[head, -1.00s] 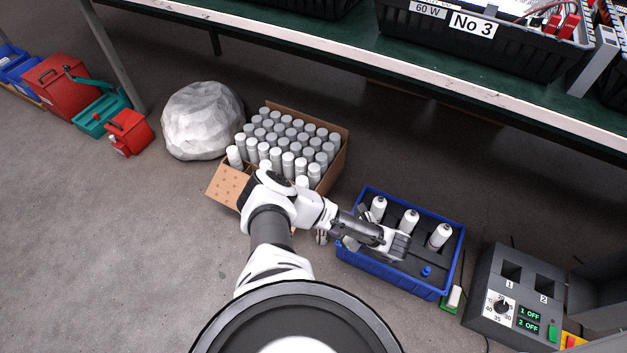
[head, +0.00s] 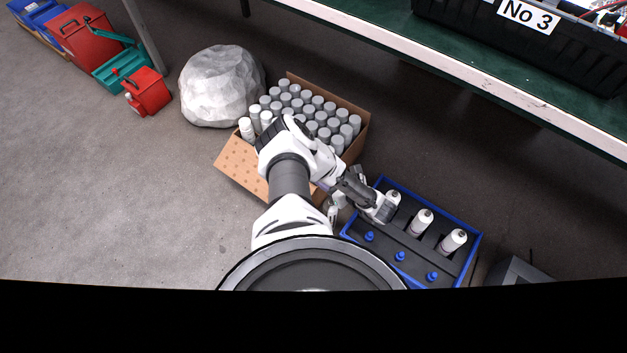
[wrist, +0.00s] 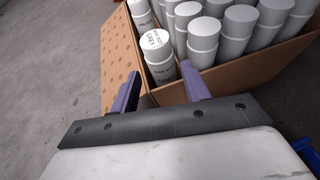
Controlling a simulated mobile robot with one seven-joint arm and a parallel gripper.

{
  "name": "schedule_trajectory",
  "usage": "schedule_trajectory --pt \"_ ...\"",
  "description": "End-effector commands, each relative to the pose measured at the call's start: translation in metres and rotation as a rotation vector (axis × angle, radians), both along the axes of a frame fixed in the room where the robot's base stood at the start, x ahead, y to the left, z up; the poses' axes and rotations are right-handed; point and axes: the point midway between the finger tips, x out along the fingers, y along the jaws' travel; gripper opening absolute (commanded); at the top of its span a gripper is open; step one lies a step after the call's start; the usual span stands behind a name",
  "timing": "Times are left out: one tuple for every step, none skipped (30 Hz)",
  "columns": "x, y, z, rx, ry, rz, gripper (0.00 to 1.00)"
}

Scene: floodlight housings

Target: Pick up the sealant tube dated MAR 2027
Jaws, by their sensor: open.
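The open cardboard carton (head: 358,140) holds several upright grey-white sealant tubes (head: 317,102). In the wrist view a tube (wrist: 157,55) at the carton's near corner has dark print on its white top; one word looks like GREY, and the date is too small to read surely. My gripper (wrist: 161,88) is open and empty; its two purple fingers are near the carton wall, with that tube showing beyond and between them. In the head view my gripper (head: 345,194) is beside the carton's right corner, and my arm hides part of the carton.
A blue crate (head: 348,236) right of my gripper holds three white tubes and blue nozzles. A perforated cardboard panel (head: 238,168) lies at the carton's near side. A pale rock-like lump (head: 222,85) stands behind left. A green-topped bench (head: 385,35) overhangs the back.

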Motion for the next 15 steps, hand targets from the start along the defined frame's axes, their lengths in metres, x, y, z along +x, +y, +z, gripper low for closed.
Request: schedule_trajectory --pt "0.003 0.003 -0.002 0.001 -0.001 0.0 0.47" --pt "0.004 0.004 -0.002 0.001 -0.001 0.0 0.47" --pt "0.005 0.005 -0.003 0.001 -0.001 0.0 0.47" --pt "0.007 0.006 -0.004 0.0 -0.001 0.0 0.47" --pt "0.009 0.008 -0.005 0.0 -0.001 0.0 0.47" --pt "0.012 0.011 -0.006 0.001 -0.003 -0.001 0.47" --pt "0.015 0.014 -0.008 0.001 -0.004 0.0 0.47" --pt "0.018 0.017 -0.01 0.001 -0.004 0.0 0.47" --pt "0.023 0.022 -0.012 0.002 -0.005 0.001 0.47" --pt "0.026 0.025 -0.014 0.002 -0.005 0.001 0.47" --pt "0.029 0.028 -0.015 0.001 -0.003 0.001 0.47" --pt "0.032 0.031 -0.017 0.001 -0.003 0.0 0.47" --pt "0.034 0.033 -0.018 0.001 -0.003 -0.001 0.47" --pt "0.036 0.035 -0.019 0.0 -0.002 -0.001 0.47" --pt "0.038 0.037 -0.02 0.0 -0.002 -0.001 0.47"
